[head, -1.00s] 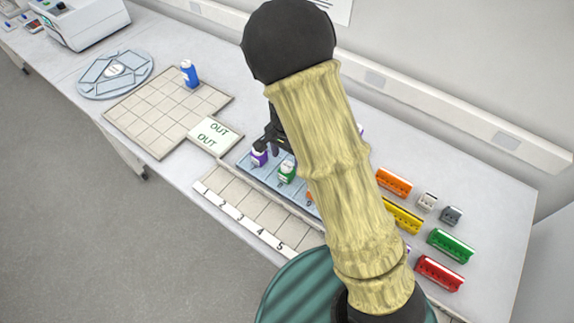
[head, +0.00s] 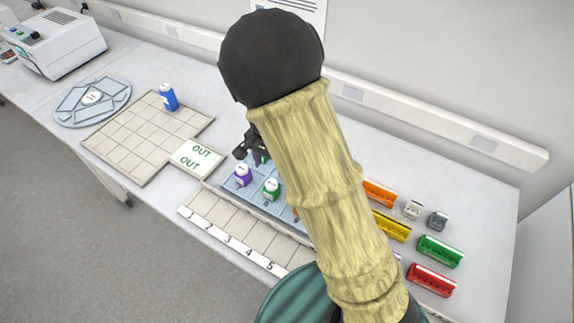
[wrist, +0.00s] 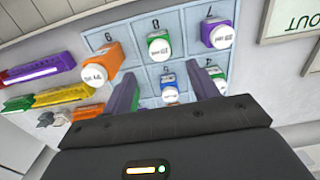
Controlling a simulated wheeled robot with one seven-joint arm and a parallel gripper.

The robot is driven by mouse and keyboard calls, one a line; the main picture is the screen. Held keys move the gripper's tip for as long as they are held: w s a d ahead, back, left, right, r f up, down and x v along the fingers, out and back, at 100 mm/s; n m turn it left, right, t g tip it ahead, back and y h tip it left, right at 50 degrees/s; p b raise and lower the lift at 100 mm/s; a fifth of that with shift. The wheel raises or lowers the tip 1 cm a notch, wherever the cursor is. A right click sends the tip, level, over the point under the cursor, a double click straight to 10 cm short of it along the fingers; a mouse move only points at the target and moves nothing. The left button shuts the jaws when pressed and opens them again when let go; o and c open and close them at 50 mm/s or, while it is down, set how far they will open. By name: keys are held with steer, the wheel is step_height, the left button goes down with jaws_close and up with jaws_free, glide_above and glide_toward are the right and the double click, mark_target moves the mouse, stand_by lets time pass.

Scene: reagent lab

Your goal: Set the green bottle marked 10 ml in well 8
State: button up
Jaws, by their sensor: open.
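The blue tray (wrist: 187,58) has numbered wells, upside down in the wrist view. A green bottle (wrist: 158,48) with a white cap stands in the well marked 8; it also shows in the head view (head: 271,189). A second green bottle (wrist: 218,78) stands in the well marked 4, partly behind a finger. A blue bottle (wrist: 169,85) stands between them and the gripper, in the inner row. My gripper (wrist: 165,88) is open above the inner row, its fingers either side of the blue bottle's image. I cannot read the cap labels, so cannot tell which green bottle is 10 ml.
A purple bottle (wrist: 219,34) and an orange bottle (wrist: 98,65) flank the outer green one. Coloured racks (head: 439,251) stand right of the tray. The OUT card (head: 196,157), a grid mat (head: 130,150) and a numbered strip (head: 240,226) lie nearby. My arm hides part of the tray.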

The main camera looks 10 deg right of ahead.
steer(key=s+d+r+n+t, duration=0.1)
steer(key=s+d+r+n, duration=0.2)
steer(key=s+d, duration=0.3)
steer(key=s+d+r+n+t, duration=0.1)
steer(key=s+d+r+n, duration=0.3)
steer(key=s+d, duration=0.2)
steer(key=shift+s+d+r+n+t, duration=0.25)
steer(key=shift+d+n+t, duration=0.05)
steer(key=shift+d, duration=0.55)
